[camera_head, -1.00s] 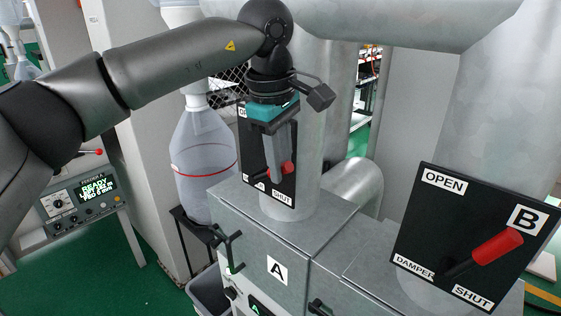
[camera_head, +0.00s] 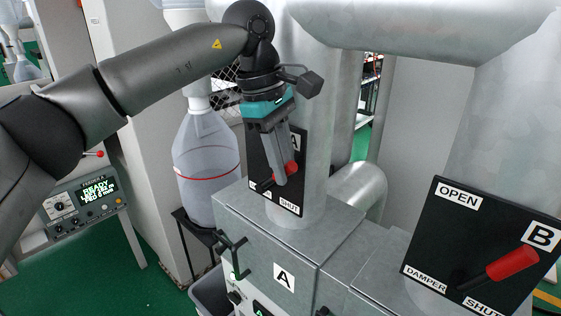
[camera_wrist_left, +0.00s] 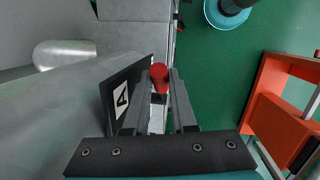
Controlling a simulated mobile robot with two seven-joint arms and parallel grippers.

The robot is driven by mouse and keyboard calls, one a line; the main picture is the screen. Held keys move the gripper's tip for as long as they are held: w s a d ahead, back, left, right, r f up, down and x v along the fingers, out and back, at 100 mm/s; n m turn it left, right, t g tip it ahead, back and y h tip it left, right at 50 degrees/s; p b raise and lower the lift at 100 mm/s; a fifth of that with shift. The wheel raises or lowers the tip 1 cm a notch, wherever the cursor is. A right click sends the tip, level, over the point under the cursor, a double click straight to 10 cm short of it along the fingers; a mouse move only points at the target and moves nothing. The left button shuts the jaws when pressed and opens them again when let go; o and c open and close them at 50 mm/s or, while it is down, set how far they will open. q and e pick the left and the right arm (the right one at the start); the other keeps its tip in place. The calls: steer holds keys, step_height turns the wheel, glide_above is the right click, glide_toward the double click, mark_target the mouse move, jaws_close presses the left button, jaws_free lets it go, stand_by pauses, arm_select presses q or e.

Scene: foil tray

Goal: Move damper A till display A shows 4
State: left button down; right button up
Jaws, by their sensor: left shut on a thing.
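Damper A is a black panel (camera_head: 293,188) on a grey vertical duct, with an "A" at its upper right and a "SHUT" label at its lower right. Its red-ended handle (camera_head: 291,169) sits toward the right side, above the "SHUT" label. My left gripper (camera_head: 281,178) reaches down in front of the panel and is shut on this handle. In the left wrist view the red handle end (camera_wrist_left: 158,72) sits between the two fingers. The gripper covers the panel's upper left. Display A (camera_head: 262,309) is cut off by the bottom edge; its value cannot be read. My right gripper is out of view.
Damper B (camera_head: 450,225) with its red handle (camera_head: 513,262) is at the right. A metal box marked A (camera_head: 284,277) stands below damper A. A clear bottle (camera_head: 206,160) and a feeder console (camera_head: 85,203) are at the left. A large duct crosses above.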

arm_select(q)
steer(key=shift+d, duration=0.1)
steer(key=c, duration=1)
jaws_free()
steer(key=shift+r, duration=0.1)
steer(key=shift+r, duration=0.35)
steer(key=v, duration=1.4)
steer(key=shift+r, duration=0.2)
steer(key=shift+s, duration=0.1)
